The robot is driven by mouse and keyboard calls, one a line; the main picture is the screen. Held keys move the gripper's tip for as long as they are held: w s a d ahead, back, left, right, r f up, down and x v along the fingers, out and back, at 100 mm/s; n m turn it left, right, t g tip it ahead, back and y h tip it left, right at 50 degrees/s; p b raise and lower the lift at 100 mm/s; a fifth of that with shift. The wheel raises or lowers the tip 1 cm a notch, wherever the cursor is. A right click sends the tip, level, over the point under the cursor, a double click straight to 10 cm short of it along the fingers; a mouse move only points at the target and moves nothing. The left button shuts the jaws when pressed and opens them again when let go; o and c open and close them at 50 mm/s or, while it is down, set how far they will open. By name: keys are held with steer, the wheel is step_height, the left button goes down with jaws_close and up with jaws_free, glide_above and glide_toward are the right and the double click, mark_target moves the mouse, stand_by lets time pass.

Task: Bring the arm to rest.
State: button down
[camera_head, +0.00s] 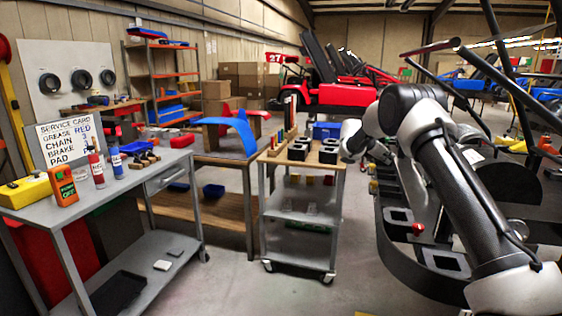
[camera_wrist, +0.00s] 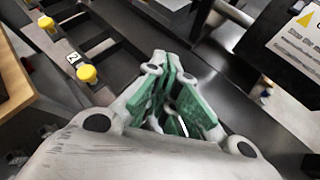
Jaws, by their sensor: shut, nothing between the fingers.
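My arm reaches up from the lower right in the head view and bends over at the elbow. Its wrist end hangs beside the right edge of the small wheeled cart (camera_head: 300,215). My gripper (camera_wrist: 172,72) fills the middle of the wrist view, with its green-padded fingers closed together and nothing held. In the head view the fingers are too small and dark to make out clearly.
A grey workbench (camera_head: 110,200) at left carries a sign (camera_head: 68,142), spray cans and a yellow box. Black kart parts (camera_head: 415,265) lie close below my arm. Two yellow knobs (camera_wrist: 87,73) and a warning label (camera_wrist: 300,45) flank my gripper.

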steer(key=s+f+m+g+y, duration=0.1)
steer(key=s+f+m+g, duration=0.2)
steer(key=s, duration=0.4)
steer(key=s+f+m+g+y, duration=0.15)
steer(key=s+m, duration=0.25)
steer(key=s, duration=0.4)
steer(key=s+a+r+m+t+y, duration=0.1)
steer(key=s+r+m, duration=0.3)
steer(key=s, duration=1.1)
steer(key=s+a+r+m+t+y, duration=0.1)
steer(key=s+a+r+m+y, duration=0.2)
steer(key=s, duration=1.3)
steer(key=s+a+r+m+t+y, duration=0.1)
steer(key=s+r+m+y, duration=0.3)
steer(key=s+r, duration=0.5)
steer(key=shift+s+a+m+t, duration=0.35)
steer(key=shift+s+a+m, duration=0.8)
steer(key=shift+s, duration=2.25)
steer(key=shift+d+m, duration=0.25)
